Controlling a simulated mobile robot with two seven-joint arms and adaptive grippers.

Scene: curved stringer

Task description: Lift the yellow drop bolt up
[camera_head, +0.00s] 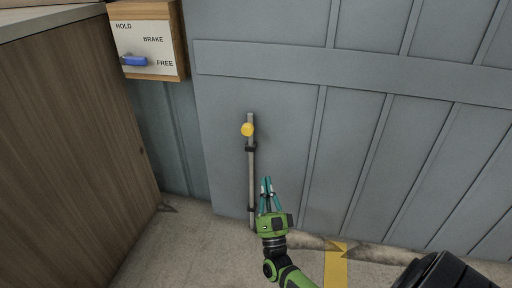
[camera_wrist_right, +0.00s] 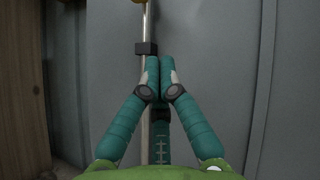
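The drop bolt is a thin grey vertical rod (camera_head: 251,180) on the grey panelled door, with a round yellow knob (camera_head: 247,129) near its top. Dark brackets hold the rod, one just below the knob and one near the floor. In the right wrist view the rod (camera_wrist_right: 147,28) runs up behind the fingers, and only the knob's lower edge (camera_wrist_right: 138,1) shows at the top. My right gripper (camera_head: 267,181), green with teal fingers, is below and slightly right of the knob, apart from it. Its fingertips (camera_wrist_right: 160,62) are together with nothing visible between them. My left gripper is out of view.
A wooden cabinet (camera_head: 70,150) stands at the left. A board (camera_head: 150,40) marked HOLD, BRAKE and FREE carries a blue lever (camera_head: 134,61) near FREE. A yellow stripe (camera_head: 336,268) lies on the floor. The door face right of the rod is clear.

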